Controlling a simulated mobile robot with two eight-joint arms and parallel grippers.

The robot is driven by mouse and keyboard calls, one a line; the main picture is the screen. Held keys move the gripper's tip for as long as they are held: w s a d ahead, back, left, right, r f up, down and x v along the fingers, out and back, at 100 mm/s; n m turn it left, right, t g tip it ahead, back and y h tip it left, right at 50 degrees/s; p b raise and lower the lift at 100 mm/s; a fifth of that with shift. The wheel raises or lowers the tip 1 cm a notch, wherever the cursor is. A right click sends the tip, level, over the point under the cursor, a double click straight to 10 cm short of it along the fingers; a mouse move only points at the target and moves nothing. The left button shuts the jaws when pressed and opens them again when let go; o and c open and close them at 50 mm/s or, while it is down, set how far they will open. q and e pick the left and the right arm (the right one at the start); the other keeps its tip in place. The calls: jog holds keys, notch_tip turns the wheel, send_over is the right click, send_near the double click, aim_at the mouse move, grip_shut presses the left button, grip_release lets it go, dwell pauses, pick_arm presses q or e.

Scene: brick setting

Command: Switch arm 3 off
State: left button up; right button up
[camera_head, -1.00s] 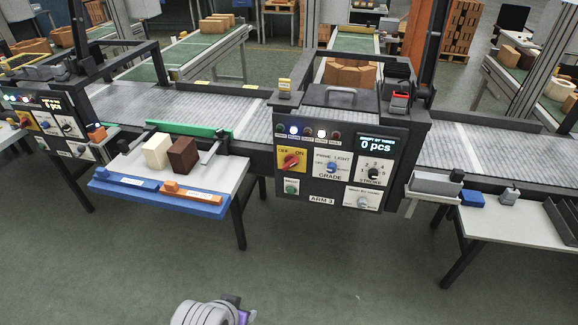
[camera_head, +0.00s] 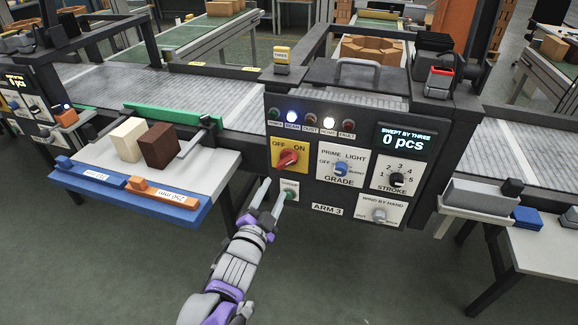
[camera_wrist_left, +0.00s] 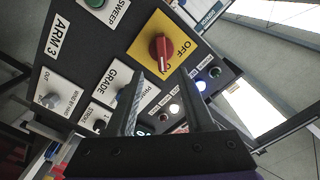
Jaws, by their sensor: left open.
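The ARM 3 panel (camera_head: 326,208) faces me in the head view. Its red rotary switch (camera_head: 288,158) sits on a yellow OFF/ON plate (camera_head: 276,166) at the panel's left. The switch handle slants up towards ON. In the left wrist view the red switch (camera_wrist_left: 161,47) shows beyond the fingertips, unobstructed. My left gripper (camera_head: 276,184) is open and empty, just below the yellow plate and in front of the green button's plate (camera_head: 290,190). It appears apart from the switch. My right gripper is not in view.
The panel's display (camera_head: 403,140) reads 0 pcs, and two lamps are brightly lit. A side table (camera_head: 215,165) with cream and brown blocks stands left. Floor in front is clear.

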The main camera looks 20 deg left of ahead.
aim_at(286, 165)
pick_arm(q)
jog(key=w, duration=0.5)
jog(key=w+b, duration=0.1)
jog(key=w, duration=0.4)
jog(key=shift+d+r, duration=0.15)
grip_shut()
